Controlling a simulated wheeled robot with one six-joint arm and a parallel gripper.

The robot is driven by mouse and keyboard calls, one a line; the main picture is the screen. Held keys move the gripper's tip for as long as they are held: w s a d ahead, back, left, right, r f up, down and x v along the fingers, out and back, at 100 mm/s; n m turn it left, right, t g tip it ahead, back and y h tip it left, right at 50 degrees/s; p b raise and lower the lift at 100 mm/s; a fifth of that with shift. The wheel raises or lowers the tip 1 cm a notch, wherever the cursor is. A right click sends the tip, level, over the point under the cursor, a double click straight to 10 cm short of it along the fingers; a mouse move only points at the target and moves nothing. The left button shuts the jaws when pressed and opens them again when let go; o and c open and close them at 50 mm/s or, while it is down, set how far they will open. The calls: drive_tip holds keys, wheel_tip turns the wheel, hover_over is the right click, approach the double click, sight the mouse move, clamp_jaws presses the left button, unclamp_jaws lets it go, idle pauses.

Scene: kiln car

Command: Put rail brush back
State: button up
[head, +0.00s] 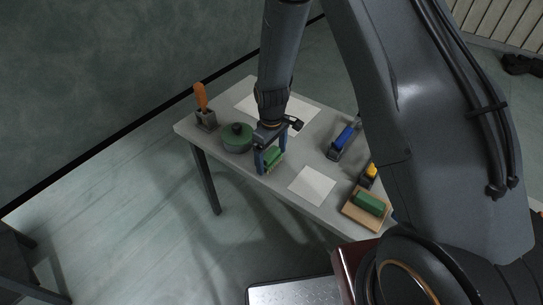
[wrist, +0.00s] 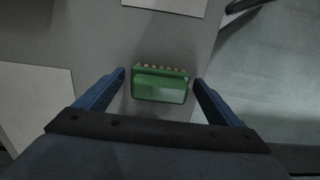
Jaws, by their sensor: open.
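A green brush (head: 274,156) with pale bristle tufts along one side lies on the grey table between my fingers. It also shows in the wrist view (wrist: 160,88), centred between the two blue fingertips, with a small gap on each side. My gripper (head: 268,163) is open around the brush, pointing down, and does not grip it. In the wrist view my gripper (wrist: 160,77) has one finger at the left and one at the right of the brush. I cannot tell which holder, if any, belongs to the brush.
A round green lidded pot (head: 237,140) stands left of my gripper. An orange-handled tool (head: 201,95) stands in a holder at the far left. White sheets (head: 312,186) lie on the table (head: 290,192). A blue tool (head: 344,137), a yellow item (head: 370,171) and a green block (head: 369,204) are at right.

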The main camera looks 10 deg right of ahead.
sight(272, 153)
wheel_tip(272, 153, up, 11)
drive_tip(key=b, duration=0.3)
drive_tip(key=shift+r, duration=0.1)
drive_tip(key=s+d+r+m, duration=0.4)
drive_tip(key=s+d, duration=0.1)
drive_tip(key=s, duration=0.3)
drive_tip(key=s+d+r+m+t, duration=0.1)
drive_tip(key=s+d+r+m, duration=0.3)
drive_tip(key=s, duration=0.5)
drive_tip(key=shift+d+r+m, duration=0.15)
drive_tip(key=shift+d+m, duration=0.35)
drive_tip(key=shift+d, duration=0.35)
drive_tip(key=shift+w, duration=0.1)
